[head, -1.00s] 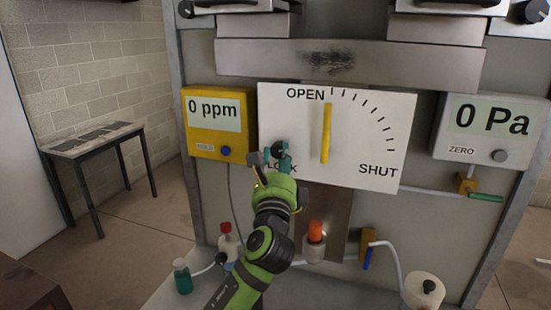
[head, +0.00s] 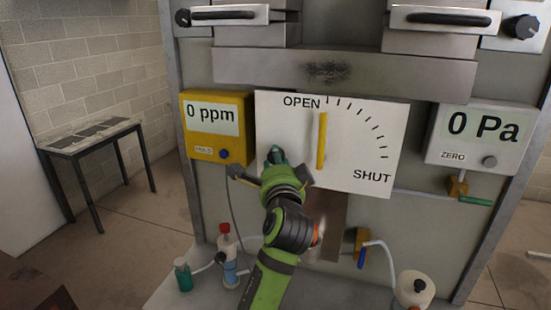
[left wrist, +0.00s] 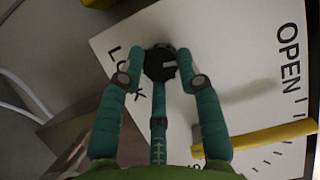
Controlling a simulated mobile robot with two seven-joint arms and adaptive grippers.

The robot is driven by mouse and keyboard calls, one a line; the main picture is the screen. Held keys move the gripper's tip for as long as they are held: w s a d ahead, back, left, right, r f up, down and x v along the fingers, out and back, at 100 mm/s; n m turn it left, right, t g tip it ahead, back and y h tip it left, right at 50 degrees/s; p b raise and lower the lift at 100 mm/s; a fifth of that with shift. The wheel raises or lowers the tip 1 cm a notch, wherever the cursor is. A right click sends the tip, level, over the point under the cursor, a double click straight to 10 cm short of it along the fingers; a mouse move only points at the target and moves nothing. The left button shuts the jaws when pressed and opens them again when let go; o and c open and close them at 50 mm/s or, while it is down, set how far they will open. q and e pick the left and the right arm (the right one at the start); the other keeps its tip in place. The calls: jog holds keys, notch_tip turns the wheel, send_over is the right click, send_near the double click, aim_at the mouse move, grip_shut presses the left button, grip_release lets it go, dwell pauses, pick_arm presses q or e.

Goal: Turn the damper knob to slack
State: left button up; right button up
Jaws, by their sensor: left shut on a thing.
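A white panel (head: 345,178) carries the words OPEN and SHUT, an arc of ticks and an upright yellow lever (head: 321,140) pointing near OPEN. A small black knob (left wrist: 160,62) with a pale mark sits on the panel beside the LOCK lettering in the left wrist view. My left gripper (left wrist: 160,66) is shut on this knob, with teal fingers on both sides and one below. In the head view my left gripper (head: 275,158) is at the panel's lower left and hides the knob and the LOCK word. My right gripper is not in view.
A yellow ppm meter (head: 216,138) hangs close left of the panel, and a grey Pa meter (head: 478,140) hangs right. Bottles (head: 228,255), an orange-topped item (head: 318,233) and a blue-handled valve (head: 362,250) are below. A small table (head: 95,150) stands left.

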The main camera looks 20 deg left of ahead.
pick_arm(q)
jog(key=shift+d+r+n, duration=0.1)
jog(key=shift+r+n, duration=0.15)
jog(key=shift+n, duration=0.15)
jog(key=o, duration=1.1)
jog(key=shift+w, duration=0.1)
jog(key=shift+f, duration=0.1)
notch_tip(320, 180, up, 10)
jog(key=shift+d+r, duration=0.1)
